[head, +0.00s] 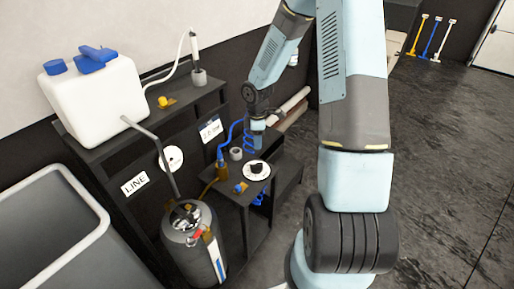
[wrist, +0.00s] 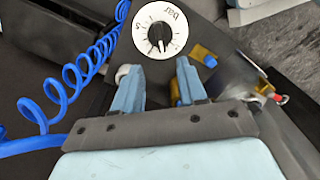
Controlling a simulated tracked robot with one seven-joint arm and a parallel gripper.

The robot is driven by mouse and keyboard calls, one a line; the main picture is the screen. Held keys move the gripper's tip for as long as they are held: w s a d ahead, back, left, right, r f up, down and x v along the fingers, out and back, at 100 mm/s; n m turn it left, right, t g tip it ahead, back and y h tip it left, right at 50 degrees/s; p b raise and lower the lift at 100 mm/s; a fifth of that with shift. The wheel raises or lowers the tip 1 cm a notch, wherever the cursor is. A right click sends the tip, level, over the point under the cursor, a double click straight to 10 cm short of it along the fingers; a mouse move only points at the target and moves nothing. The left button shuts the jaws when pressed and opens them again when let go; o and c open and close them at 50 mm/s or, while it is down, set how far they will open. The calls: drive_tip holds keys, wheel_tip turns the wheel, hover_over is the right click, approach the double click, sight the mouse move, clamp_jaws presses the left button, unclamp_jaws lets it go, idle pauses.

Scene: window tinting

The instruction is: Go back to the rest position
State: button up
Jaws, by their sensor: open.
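My gripper (wrist: 158,68) is open and empty in the wrist view, with its two blue fingers apart. A white dial with a black knob (wrist: 172,17) lies just beyond the fingertips and is apart from them. In the head view my gripper (head: 257,142) hangs at the end of my arm, over the low dark shelf (head: 228,190). The dial (head: 247,175) sits on that shelf, below my gripper in the picture. The gap between the fingers is too small to make out in the head view.
A blue coiled hose (wrist: 72,75) runs left of the fingers. A white tank (head: 95,100) stands on the upper shelf. A metal canister (head: 185,245) stands below, near a grey bin (head: 45,240). The dark floor (head: 440,130) at right is clear.

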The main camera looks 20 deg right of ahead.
drive_tip(key=shift+r, duration=0.5)
drive_tip(key=s+d+r+m+t+h, duration=0.1)
drive_tip(key=s+r+m, duration=0.3)
drive_tip(key=r, duration=0.7)
drive_tip(key=s+d+r+m+t+h, duration=0.1)
drive_tip(key=s+r+m, duration=0.3)
drive_tip(key=r, duration=0.7)
drive_tip(key=s+a+r+m+t+y, duration=0.1)
drive_tip(key=s+r+m, duration=0.2)
drive_tip(key=s+r, duration=0.4)
drive_tip(key=s+a+r+m+t+y, duration=0.1)
drive_tip(key=s+r+m, duration=0.3)
drive_tip(key=s, duration=0.9)
wheel_tip(320, 180, up, 3)
drive_tip(key=shift+a+r+t, duration=0.1)
drive_tip(key=shift+a+t, duration=0.2)
drive_tip(key=shift+t, duration=0.5)
drive_tip(key=shift+s, duration=0.1)
